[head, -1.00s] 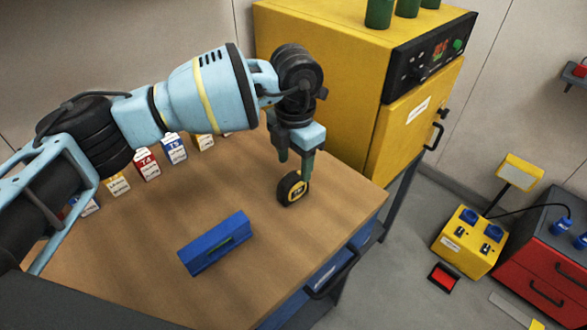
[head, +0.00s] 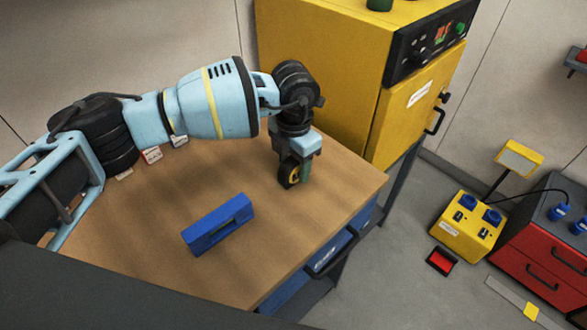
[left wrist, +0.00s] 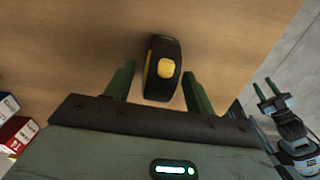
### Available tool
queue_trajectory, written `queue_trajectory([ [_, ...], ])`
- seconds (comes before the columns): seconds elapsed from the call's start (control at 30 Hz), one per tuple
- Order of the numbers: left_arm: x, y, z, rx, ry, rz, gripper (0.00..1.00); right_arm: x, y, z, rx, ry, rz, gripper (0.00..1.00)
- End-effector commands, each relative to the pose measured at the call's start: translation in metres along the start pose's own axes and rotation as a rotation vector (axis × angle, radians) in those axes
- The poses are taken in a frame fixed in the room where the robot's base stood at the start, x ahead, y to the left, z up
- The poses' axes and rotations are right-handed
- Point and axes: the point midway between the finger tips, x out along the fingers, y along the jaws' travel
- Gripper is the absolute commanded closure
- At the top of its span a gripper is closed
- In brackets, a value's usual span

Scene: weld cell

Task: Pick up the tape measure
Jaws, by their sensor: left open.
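The tape measure (head: 288,175), black with a yellow centre, stands on edge on the wooden workbench (head: 330,195) near its right end. My left gripper (head: 294,178) is open and lowered over it, pointing down. In the left wrist view the tape measure (left wrist: 163,68) lies between the two green fingers of my left gripper (left wrist: 158,85), with a gap on each side. In the head view a finger partly hides it. My right gripper (left wrist: 265,90) shows small at the right edge of the left wrist view, fingers apart and empty.
A blue level-like block (head: 218,225) lies in front of the gripper on the bench. Small labelled boxes (head: 152,155) stand behind my left arm. A yellow oven-like cabinet (head: 330,65) stands behind the bench. The bench top between them is clear.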

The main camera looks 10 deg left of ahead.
Motion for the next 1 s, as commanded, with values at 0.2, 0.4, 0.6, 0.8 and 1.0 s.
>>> queue_trajectory([
  [0.2, 0.019, 0.0, 0.0, -0.001, 0.0, -0.001, 0.45, 0.0, -0.002, -0.001, 0.009, 0.003, 0.001, 0.64],
  [0.4, 0.018, 0.0, 0.0, -0.001, -0.001, -0.001, 0.51, 0.001, -0.002, -0.001, 0.011, 0.003, 0.001, 0.64],
  [0.6, 0.018, 0.0, 0.0, -0.001, -0.001, -0.001, 0.77, 0.001, -0.002, -0.001, 0.01, 0.002, 0.001, 0.64],
  [0.8, 0.017, 0.0, 0.001, -0.001, -0.002, 0.0, 1.0, 0.0, -0.001, 0.0, 0.004, 0.001, 0.0, 0.64],
  [1.0, 0.017, 0.0, 0.001, -0.001, -0.002, 0.0, 1.0, 0.0, 0.0, 0.0, -0.002, 0.0, 0.0, 0.64],
])
